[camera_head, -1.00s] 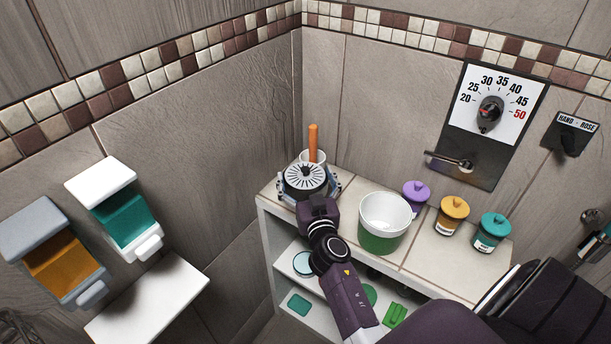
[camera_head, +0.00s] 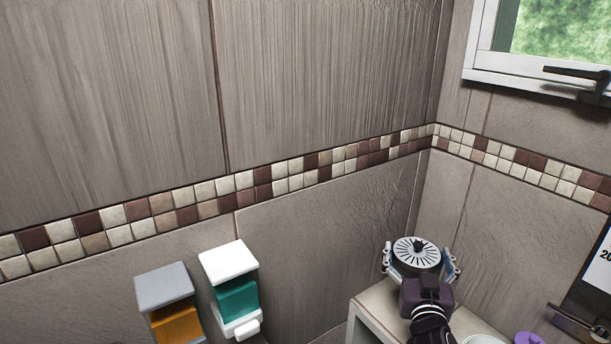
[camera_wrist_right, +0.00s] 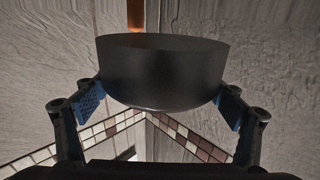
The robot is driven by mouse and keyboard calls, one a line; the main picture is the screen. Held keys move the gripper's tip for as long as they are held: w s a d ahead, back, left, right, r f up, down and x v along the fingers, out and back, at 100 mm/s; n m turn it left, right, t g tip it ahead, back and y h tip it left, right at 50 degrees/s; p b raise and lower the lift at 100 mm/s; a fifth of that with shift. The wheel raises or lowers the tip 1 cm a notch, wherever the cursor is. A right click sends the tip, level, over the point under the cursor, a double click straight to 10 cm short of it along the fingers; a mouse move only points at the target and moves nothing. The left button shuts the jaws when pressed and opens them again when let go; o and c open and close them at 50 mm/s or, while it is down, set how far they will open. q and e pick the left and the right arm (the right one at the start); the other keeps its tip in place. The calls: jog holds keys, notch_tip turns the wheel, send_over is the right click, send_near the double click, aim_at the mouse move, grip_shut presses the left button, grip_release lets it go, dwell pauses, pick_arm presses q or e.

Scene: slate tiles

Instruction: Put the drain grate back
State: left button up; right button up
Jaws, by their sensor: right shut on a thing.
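A round pale disc with dark radial slots and a small dark knob, which looks like the drain grate (camera_head: 402,246), is held in my right gripper (camera_head: 420,266). The fingers close on it from both sides. In the right wrist view it shows as a dark, deep round body (camera_wrist_right: 160,70) between the blue-padded fingers of my right gripper (camera_wrist_right: 160,98). It appears held up above the left end of the tiled shelf top (camera_head: 385,306). My left gripper is out of view. No drain opening shows.
A white and teal dispenser (camera_head: 228,262) and a grey and orange one (camera_head: 163,287) hang on the left wall. A purple lid (camera_head: 528,338) and a white bucket rim (camera_head: 484,340) stand right of my arm. An orange-brown handle (camera_wrist_right: 135,15) shows behind the held thing.

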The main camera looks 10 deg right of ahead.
jog(key=s+a+f+n+y+b, duration=0.1)
jog(key=s+a+n+y, duration=0.1)
jog(key=s+a, duration=0.6)
jog(key=s+a+f+n+t+y+b, duration=0.1)
jog(key=s+a+y, duration=0.3)
jog(key=s+a, duration=0.4)
jog(key=a+n, duration=0.1)
jog(key=a, duration=0.1)
jog(key=shift+a+f+y+b, duration=0.25)
jog(key=shift+a+y+b, duration=0.05)
jog(key=shift+a+y, duration=0.1)
jog(key=shift+w, duration=0.1)
jog(key=s+f, duration=0.3)
jog(key=s, duration=0.5)
jog(key=shift+d+r, duration=0.1)
jog(key=shift+r, duration=0.05)
